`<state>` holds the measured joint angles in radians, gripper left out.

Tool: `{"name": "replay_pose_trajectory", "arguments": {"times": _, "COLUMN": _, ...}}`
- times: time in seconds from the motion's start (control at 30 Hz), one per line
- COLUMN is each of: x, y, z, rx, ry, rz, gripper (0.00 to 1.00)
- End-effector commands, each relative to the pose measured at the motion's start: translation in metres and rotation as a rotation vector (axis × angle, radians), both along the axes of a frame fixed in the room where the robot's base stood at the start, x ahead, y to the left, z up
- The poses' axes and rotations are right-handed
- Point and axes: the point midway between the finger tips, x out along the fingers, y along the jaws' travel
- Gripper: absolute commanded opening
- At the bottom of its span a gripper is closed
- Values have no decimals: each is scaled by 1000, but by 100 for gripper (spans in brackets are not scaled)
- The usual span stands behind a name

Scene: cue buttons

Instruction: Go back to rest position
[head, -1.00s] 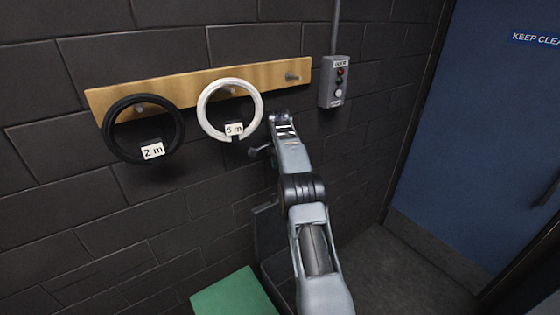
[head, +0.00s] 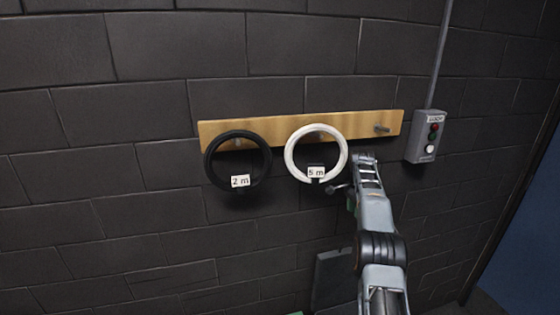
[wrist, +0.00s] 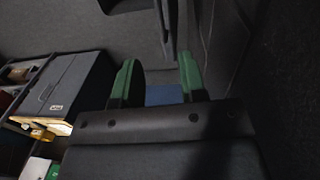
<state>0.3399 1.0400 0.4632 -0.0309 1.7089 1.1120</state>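My gripper (wrist: 157,82) shows in the wrist view with its two green-padded fingers apart and nothing held between them. A blue patch shows in the gap behind them. In the head view my gripper (head: 345,192) is small, at the end of my raised arm, just below and right of the white coil. My arm reaches up from the lower right in front of the wall.
A wooden rail (head: 285,119) on the dark block wall holds a black coil (head: 211,164) marked 2 m and a white coil (head: 290,152) marked 5 m. A grey button box (head: 426,137) is at right. A dark case (wrist: 70,88) shows in the wrist view.

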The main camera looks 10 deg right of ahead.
Motion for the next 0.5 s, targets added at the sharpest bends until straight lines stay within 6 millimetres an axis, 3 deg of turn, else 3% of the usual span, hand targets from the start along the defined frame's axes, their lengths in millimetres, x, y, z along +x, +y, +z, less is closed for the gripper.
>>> {"name": "replay_pose_trajectory", "arguments": {"times": 0.13, "x": 9, "y": -3, "z": -7, "rx": -7, "ry": -42, "rz": 131, "gripper": 38}}
{"name": "replay_pose_trajectory", "arguments": {"times": 0.2, "x": 8, "y": -2, "z": -35, "rx": 12, "ry": -20, "rz": 236, "gripper": 38}}
{"name": "replay_pose_trajectory", "arguments": {"times": 0.3, "x": 0, "y": 2, "z": -52, "rx": 29, "ry": -8, "rz": 367, "gripper": 38}}
{"name": "replay_pose_trajectory", "arguments": {"times": 0.5, "x": -26, "y": 30, "z": -46, "rx": 39, "ry": -29, "rz": 622, "gripper": 38}}
